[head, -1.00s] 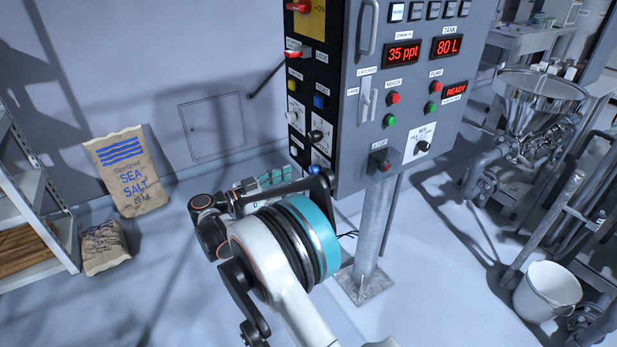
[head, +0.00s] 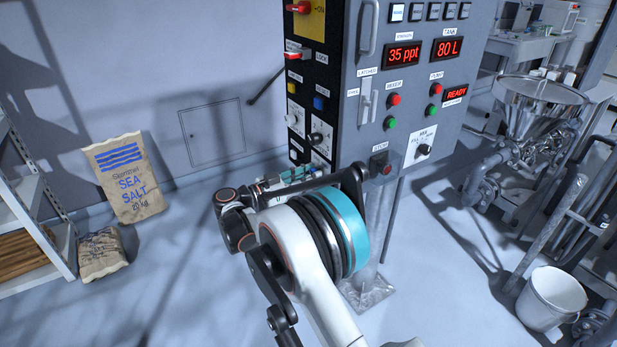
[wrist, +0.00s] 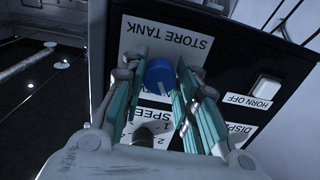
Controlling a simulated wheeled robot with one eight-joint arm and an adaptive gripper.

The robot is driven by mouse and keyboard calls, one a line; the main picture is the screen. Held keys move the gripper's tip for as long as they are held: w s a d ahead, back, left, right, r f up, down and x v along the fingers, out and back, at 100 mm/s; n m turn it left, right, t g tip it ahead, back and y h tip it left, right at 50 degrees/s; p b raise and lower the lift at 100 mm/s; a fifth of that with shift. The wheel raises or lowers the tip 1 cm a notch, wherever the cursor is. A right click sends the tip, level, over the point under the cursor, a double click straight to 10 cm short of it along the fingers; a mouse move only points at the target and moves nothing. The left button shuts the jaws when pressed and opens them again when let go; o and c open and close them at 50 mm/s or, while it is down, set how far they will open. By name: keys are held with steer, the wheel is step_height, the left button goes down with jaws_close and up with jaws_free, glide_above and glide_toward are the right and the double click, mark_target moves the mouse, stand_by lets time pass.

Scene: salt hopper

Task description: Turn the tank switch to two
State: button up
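In the wrist view a round blue knob (wrist: 160,72) with a pale pointer mark at its lower edge sits on a dark panel, by an upside-down label reading STORE TANK (wrist: 168,38). My gripper (wrist: 160,66) is open, with one teal finger on each side of the knob and a narrow gap to it. I cannot tell whether either finger touches it. In the head view my gripper (head: 290,177) is at the lower left side of the control cabinet (head: 350,140); the knob is hidden there behind my arm.
A HORN OFF switch (wrist: 267,88) is to the right of the fingers in the wrist view. In the head view a red stop button (head: 386,169) is close to my arm.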

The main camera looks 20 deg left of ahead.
steer(key=shift+m, duration=0.3)
steer(key=m+p, duration=0.1)
steer(key=m, duration=1)
steer(key=shift+a, duration=0.1)
steer(key=shift+m, duration=0.3)
stand_by(0.5)
steer(key=o, duration=1.1)
steer(key=v, duration=1.2)
steer(key=shift+w, duration=0.1)
